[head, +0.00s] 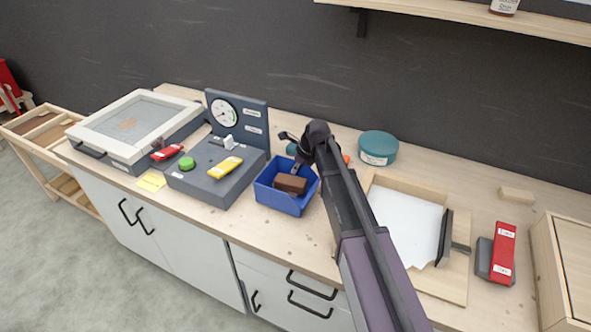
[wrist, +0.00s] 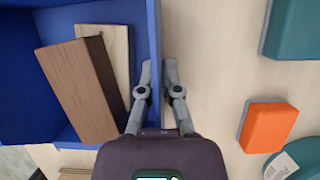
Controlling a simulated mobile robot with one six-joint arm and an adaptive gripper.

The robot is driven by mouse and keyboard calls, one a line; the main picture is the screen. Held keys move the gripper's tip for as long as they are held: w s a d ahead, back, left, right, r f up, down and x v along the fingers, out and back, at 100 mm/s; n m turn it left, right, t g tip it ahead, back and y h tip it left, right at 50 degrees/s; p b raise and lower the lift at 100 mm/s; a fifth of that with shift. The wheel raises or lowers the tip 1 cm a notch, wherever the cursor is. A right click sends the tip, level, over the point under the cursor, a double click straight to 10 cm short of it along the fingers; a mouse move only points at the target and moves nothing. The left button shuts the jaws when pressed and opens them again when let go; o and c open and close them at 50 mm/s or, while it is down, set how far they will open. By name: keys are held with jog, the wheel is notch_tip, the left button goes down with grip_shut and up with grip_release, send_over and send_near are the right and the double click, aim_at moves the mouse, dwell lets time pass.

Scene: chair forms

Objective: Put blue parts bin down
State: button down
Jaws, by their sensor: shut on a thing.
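The blue parts bin (head: 270,197) is at the middle of the wooden counter, right of the grey gauge box. It is upright and holds brown and pale wooden blocks (head: 291,183). My gripper (head: 298,160) reaches its back right side. In the wrist view my gripper (wrist: 157,72) has one finger inside and one outside the wall of the blue parts bin (wrist: 154,35), shut on that wall. A brown block (wrist: 75,90) and a paler block (wrist: 110,45) lie inside. Whether the bin's bottom touches the counter I cannot tell.
The grey gauge box (head: 205,185) stands close on the left. A teal round tin (head: 378,146) and a tray with a white sheet (head: 402,220) are on the right. An orange block (wrist: 267,126) lies near the gripper. Bare counter (head: 295,232) shows in front.

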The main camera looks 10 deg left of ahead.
jog(key=shift+s+r+p, duration=0.1)
jog(key=shift+r+p, duration=0.9)
jog(key=shift+r, duration=0.3)
jog(key=s+d, duration=0.2)
jog(key=s, duration=0.5)
jog(key=s+d+r+p, duration=0.1)
jog(key=s+d, duration=0.2)
jog(key=s, duration=0.5)
jog(key=shift+r, duration=0.1)
jog(key=shift+r+p, duration=0.2)
jog(key=shift+p, duration=0.1)
